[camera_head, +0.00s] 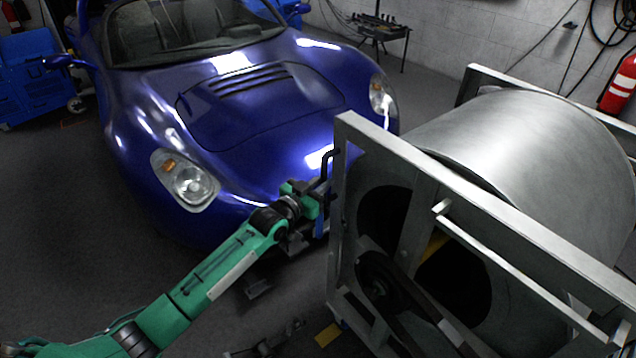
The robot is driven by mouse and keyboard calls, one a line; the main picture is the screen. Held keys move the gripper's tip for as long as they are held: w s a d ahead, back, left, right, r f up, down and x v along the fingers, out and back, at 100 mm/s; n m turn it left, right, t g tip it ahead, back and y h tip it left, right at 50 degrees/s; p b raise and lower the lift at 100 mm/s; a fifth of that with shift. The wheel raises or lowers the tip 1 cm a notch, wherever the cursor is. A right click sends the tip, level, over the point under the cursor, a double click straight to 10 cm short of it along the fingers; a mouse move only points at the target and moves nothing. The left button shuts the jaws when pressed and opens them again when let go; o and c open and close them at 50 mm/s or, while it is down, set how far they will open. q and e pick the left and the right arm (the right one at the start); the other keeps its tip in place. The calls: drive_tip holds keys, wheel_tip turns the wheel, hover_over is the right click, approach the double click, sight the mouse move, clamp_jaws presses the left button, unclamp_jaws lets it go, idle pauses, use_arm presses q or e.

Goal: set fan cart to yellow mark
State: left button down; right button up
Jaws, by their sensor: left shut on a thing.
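The fan cart (345,140) fills the right side, a pale metal frame around a large silver drum (520,140). A black handle (329,160) stands at its left front upright. My left gripper (318,197) is at this handle and shut on it; the fingertips are partly hidden. A yellow patch (328,335) shows on the floor by the cart's lower left corner. Another yellow patch (434,246) shows through the frame. I cannot tell whether they belong to one mark. My right gripper is not in view.
A blue sports car (240,110) stands close to the left of the cart. A blue cabinet (30,75) is at the far left. A red extinguisher (618,85) and a small tool table (383,28) are by the back wall. Dark floor is open at the lower left.

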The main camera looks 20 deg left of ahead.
use_arm(q)
drive_tip(key=shift+s+d+r, duration=0.1)
drive_tip(key=shift+d+r, duration=0.25)
drive_tip(key=shift+d, duration=0.4)
drive_tip(key=c, duration=1.5)
unclamp_jaws()
drive_tip(key=shift+c, duration=0.2)
drive_tip(key=shift+o, duration=0.7)
drive_tip(key=shift+w+f, duration=0.25)
drive_tip(key=shift+w, duration=0.25)
drive_tip(key=shift+a, duration=0.15)
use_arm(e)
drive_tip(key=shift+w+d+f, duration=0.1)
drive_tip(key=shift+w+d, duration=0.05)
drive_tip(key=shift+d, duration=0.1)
use_arm(q)
drive_tip(key=shift+a, duration=0.35)
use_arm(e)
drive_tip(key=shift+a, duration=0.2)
use_arm(q)
drive_tip(key=shift+s+f, duration=0.1)
drive_tip(key=shift+s, duration=0.15)
